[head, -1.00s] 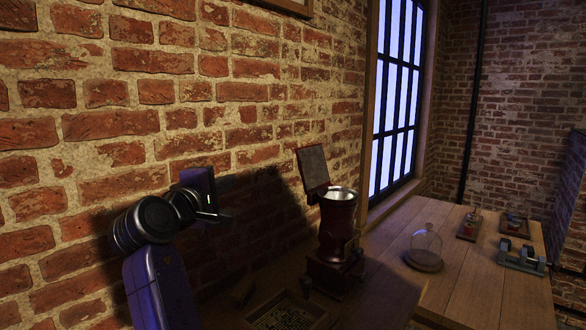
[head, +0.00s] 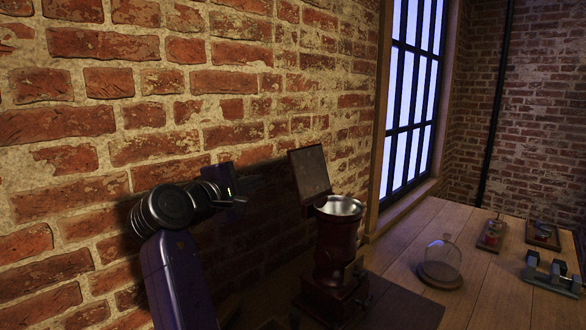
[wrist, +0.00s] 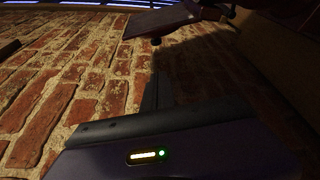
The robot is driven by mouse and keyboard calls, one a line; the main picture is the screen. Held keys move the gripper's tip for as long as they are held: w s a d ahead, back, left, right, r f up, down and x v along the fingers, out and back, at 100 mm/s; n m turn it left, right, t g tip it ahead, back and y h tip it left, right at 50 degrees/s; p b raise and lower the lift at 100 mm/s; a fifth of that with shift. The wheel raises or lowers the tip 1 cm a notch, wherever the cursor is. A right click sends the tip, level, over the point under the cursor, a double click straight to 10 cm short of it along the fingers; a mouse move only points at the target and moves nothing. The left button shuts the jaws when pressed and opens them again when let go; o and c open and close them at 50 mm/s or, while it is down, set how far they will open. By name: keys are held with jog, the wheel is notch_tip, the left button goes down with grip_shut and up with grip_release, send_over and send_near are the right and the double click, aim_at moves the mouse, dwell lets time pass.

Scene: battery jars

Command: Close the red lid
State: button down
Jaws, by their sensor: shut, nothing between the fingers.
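The dark red jar (head: 335,245) stands on the bench in the head view, its pale metallic mouth (head: 341,206) uncovered. Its square lid (head: 310,172) stands open, tilted up at the left of the mouth, with a dark inner face towards the camera. In the wrist view a reddish-purple plate at the top, apparently the lid (wrist: 155,20), lies beyond the fingers. My gripper (head: 258,183) is shut and empty, left of the lid at about its height, with a gap between them. Its dark fingers also show in the wrist view (wrist: 154,92).
The brick wall (head: 180,100) runs close behind my arm and the jar. A glass dome (head: 441,262) on a round base stands right of the jar. Small devices (head: 550,272) sit farther right on the wooden bench (head: 470,260). Bare bench lies between them.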

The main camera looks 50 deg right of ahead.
aim_at(303, 172)
jog(key=d+p, duration=0.3)
jog(key=d, duration=0.6)
jog(key=shift+s+d+r, duration=0.15)
jog(key=shift+s+d, duration=0.15)
jog(key=shift+d, duration=0.1)
jog(key=shift+d, duration=0.15)
dwell(0.3)
